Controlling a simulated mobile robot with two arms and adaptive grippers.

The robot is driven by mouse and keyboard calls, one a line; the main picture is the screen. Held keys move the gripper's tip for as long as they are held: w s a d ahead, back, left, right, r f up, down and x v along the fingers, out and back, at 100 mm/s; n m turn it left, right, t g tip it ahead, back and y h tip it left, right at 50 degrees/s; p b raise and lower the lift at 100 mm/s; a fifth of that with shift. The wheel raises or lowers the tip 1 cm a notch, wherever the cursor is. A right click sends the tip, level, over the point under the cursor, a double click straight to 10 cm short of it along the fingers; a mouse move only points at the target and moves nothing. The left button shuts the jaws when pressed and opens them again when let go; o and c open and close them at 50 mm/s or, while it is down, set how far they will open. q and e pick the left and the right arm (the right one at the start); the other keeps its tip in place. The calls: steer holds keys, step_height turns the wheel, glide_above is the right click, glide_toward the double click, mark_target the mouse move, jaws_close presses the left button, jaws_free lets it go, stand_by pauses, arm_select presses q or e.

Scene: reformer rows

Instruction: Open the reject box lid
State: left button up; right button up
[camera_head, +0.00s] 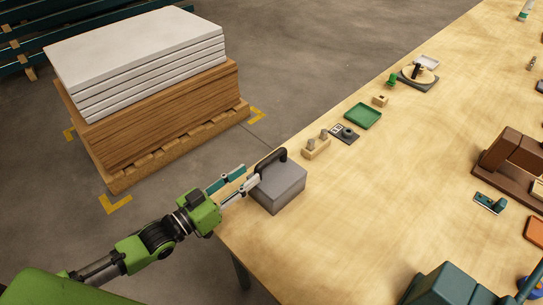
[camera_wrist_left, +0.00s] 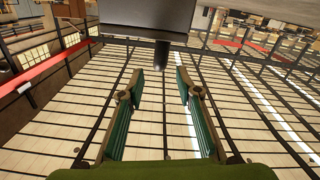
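The reject box (camera_head: 278,192) is a grey box near the table's left edge, and its lid looks shut. A black arched handle (camera_head: 271,158) stands on top, at its left side. My left gripper (camera_head: 251,174) is at the box's left side, close to the handle, with its fingers apart. In the left wrist view the gripper (camera_wrist_left: 158,82) is open and empty. A dark post (camera_wrist_left: 162,54), probably part of the handle, is just beyond the fingertips, under a grey slab (camera_wrist_left: 148,14). I cannot tell whether anything touches. My right gripper is not in view.
A wooden block with pegs (camera_head: 316,147), a small dark device (camera_head: 346,134) and a green tray (camera_head: 363,116) lie beyond the box. A pallet stack (camera_head: 150,100) stands on the floor to the left. Dark teal boxes (camera_head: 445,285) are at the bottom right. The middle tabletop is clear.

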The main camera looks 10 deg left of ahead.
mark_target(256, 168)
arm_select(q)
steer(key=x, duration=0.3)
steer(key=shift+w+d+r, duration=0.15)
steer(key=shift+w+d, duration=0.05)
steer(key=shift+w, duration=0.15)
steer(key=p+x, duration=0.1)
steer(key=x, duration=0.4)
steer(key=shift+d, duration=0.1)
steer(key=shift+w+d+f, duration=0.2)
steer(key=shift+w+d, duration=0.05)
steer(key=shift+w, duration=0.15)
jaws_close()
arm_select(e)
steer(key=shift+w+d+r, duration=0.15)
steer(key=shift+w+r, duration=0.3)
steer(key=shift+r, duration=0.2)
